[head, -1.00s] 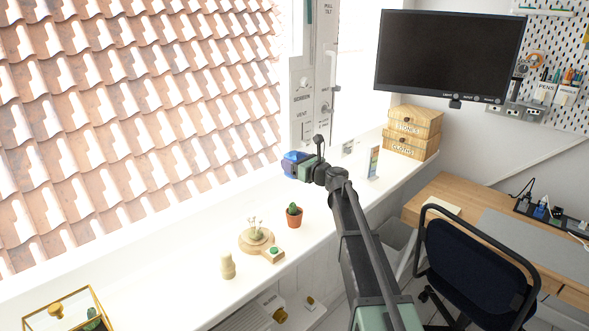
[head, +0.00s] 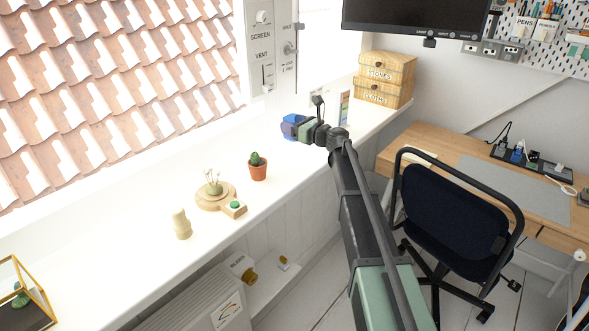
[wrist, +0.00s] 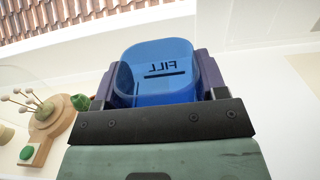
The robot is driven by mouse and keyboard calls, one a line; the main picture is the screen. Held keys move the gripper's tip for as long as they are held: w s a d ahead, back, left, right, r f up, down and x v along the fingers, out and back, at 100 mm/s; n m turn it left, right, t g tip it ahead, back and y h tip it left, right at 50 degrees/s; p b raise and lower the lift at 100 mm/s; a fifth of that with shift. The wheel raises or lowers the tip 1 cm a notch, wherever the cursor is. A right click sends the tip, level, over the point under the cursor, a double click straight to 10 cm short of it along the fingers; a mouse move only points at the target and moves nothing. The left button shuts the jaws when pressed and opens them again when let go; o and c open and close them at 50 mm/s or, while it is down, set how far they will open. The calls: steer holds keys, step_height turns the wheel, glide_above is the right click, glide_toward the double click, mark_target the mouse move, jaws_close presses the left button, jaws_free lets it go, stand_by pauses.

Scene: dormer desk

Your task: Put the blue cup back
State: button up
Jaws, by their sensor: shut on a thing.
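The blue cup (wrist: 160,72) sits between the two purple fingers of my gripper (wrist: 158,84) in the wrist view. Its open side faces the camera, and the word FILL shows mirrored above a dark line. In the head view the blue cup (head: 291,124) is at the tip of my gripper (head: 297,127), over the white window sill (head: 330,150). My gripper is shut on the cup. The cup's far side and the gap between it and the sill are hard to judge.
On the sill stand a potted cactus (head: 258,168), a round wooden base (head: 213,203) with a green button (head: 235,205), and a pale figure (head: 181,224). Wooden drawers (head: 385,78) and a small upright card (head: 344,107) stand beyond. A chair (head: 460,205) stands right.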

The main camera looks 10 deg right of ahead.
step_height(320, 180, down, 11)
steer(key=b, duration=0.8)
steer(key=shift+r, duration=0.15)
steer(key=shift+r+p, duration=0.3)
steer(key=shift+f, duration=0.15)
steer(key=o, duration=0.9)
steer(key=shift+o, duration=0.2)
steer(key=v, duration=1.2)
